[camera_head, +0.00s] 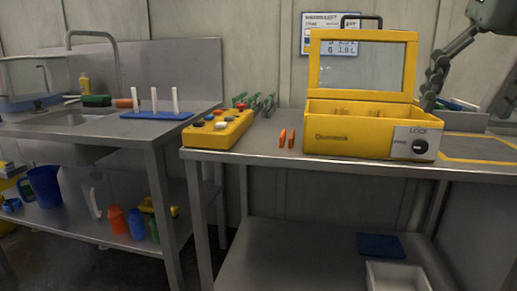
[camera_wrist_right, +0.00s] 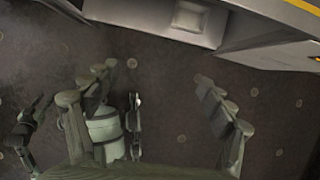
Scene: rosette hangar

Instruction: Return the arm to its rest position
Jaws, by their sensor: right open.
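My right gripper (camera_head: 468,100) comes in at the upper right of the head view, fingers pointing down and spread wide. It is beside the right side of the yellow box (camera_head: 345,140), over the back right of the table. In the right wrist view, its two fingers (camera_wrist_right: 155,73) stand apart with only dark floor between their tips, so it is open and empty. The yellow box has its windowed lid raised and a LOCK panel with a black knob on its front. My left gripper does not show in the head view.
The right table (camera_head: 270,157) holds a yellow button panel (camera_head: 218,129), two orange pieces (camera_head: 286,138) and a yellow-outlined area (camera_head: 480,148). A white tray (camera_head: 398,277) and a blue mat (camera_head: 381,246) lie on the shelf below. A blue peg base (camera_head: 157,115) stands on the left table.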

